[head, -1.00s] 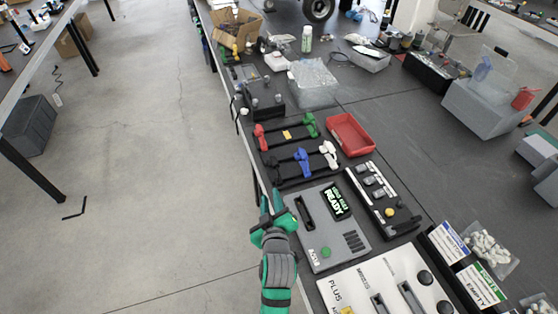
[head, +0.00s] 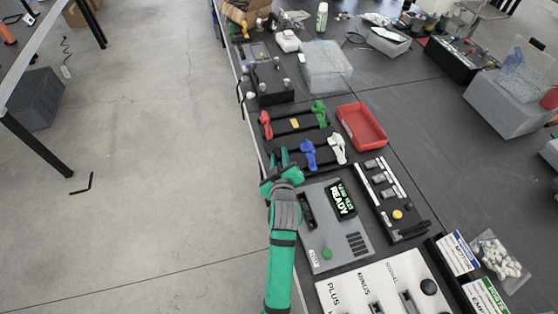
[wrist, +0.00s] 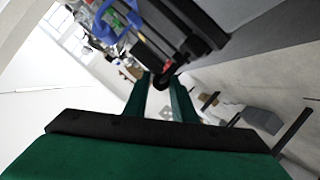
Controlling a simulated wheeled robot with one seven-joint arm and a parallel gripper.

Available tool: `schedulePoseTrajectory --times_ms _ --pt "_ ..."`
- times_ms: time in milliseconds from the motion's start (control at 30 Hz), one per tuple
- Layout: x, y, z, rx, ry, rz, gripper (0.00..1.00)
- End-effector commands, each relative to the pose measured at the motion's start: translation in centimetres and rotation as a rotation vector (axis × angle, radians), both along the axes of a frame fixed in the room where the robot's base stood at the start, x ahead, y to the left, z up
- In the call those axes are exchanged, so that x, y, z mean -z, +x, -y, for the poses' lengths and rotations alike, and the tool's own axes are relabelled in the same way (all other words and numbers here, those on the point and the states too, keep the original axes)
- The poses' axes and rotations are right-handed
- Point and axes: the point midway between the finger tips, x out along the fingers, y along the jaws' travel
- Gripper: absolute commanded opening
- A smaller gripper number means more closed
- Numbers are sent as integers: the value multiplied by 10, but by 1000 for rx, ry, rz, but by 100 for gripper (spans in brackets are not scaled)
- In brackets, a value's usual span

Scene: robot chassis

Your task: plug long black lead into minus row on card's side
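A pale panel (head: 349,286) at the bottom of the head view has columns labelled PLUS, MINUS and apparently SIGNAL, with dark slots. Printed cards, one blue-edged (head: 457,252) and one green-edged (head: 484,297), stand on its right. A black rack (head: 284,139) holds red, green, blue (head: 309,155) and white coloured pieces. I cannot pick out a long black lead with certainty. My gripper (head: 280,157) is at the rack's near-left corner, beside the grey READY device. Its fingers are apart in the wrist view (wrist: 162,88). A small dark round thing shows by the fingertips; no grip is visible.
The grey READY device (head: 354,240) lies just right of my arm, with a black switch strip (head: 411,229) beyond it. A red tray (head: 345,120) sits right of the rack. A bag of white pieces (head: 491,262) lies far right. Open floor is left.

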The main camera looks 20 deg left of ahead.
Motion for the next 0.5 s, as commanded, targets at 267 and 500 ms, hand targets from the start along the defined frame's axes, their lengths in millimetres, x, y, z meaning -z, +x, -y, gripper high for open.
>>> schedulePoseTrajectory --times_ms 267,500 --pt "12 32 -14 -4 -2 1 24" --pt "17 43 -18 -3 0 0 24"
